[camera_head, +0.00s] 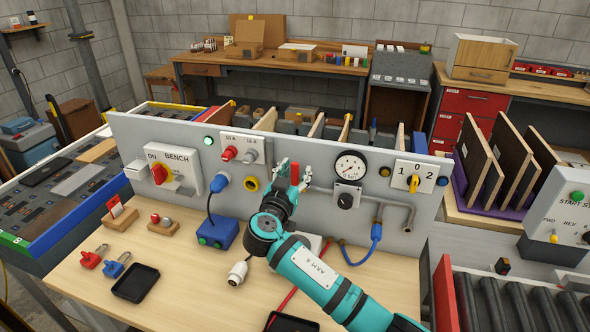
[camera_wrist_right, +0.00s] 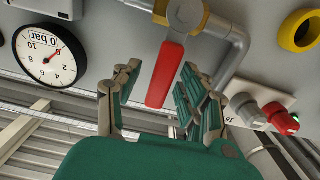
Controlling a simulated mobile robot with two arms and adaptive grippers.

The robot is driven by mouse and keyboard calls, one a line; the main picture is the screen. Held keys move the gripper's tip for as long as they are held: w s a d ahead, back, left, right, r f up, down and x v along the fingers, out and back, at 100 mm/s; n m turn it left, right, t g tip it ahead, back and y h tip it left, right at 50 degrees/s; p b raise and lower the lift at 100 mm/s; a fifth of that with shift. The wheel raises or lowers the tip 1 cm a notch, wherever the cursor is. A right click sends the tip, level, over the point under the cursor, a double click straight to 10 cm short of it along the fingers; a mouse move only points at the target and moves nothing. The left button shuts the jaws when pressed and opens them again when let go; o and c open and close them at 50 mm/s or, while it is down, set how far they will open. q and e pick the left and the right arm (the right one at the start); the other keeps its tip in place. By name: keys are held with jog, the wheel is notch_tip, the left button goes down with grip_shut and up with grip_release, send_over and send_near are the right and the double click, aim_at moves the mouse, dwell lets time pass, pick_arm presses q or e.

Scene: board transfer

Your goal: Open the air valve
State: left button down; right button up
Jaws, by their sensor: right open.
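The air valve's red lever (camera_head: 294,172) shows between the fingers of my right gripper (camera_head: 293,184) at the panel's middle. That gripper is open, with gaps on both sides of the lever. The gripper hides most of the valve body in the head view. The pressure gauge (camera_head: 350,167) is right of the gripper; in the wrist view the gauge (camera_wrist_right: 50,55) reads about 0 bar. My left gripper is not in view.
The grey panel (camera_head: 310,210) carries a red bench switch (camera_head: 160,173), a black regulator knob (camera_head: 345,201) and a yellow selector (camera_head: 413,184). Padlocks (camera_head: 92,258), a black tray (camera_head: 135,283) and a white plug (camera_head: 238,272) lie on the wooden bench. A blue hose (camera_head: 362,257) hangs right of my gripper.

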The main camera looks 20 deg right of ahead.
jog(key=shift+c, duration=0.6)
grip_shut()
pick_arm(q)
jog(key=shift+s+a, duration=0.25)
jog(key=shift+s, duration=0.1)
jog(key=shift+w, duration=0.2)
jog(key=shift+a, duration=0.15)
pick_arm(e)
jog(key=shift+d, duration=0.15)
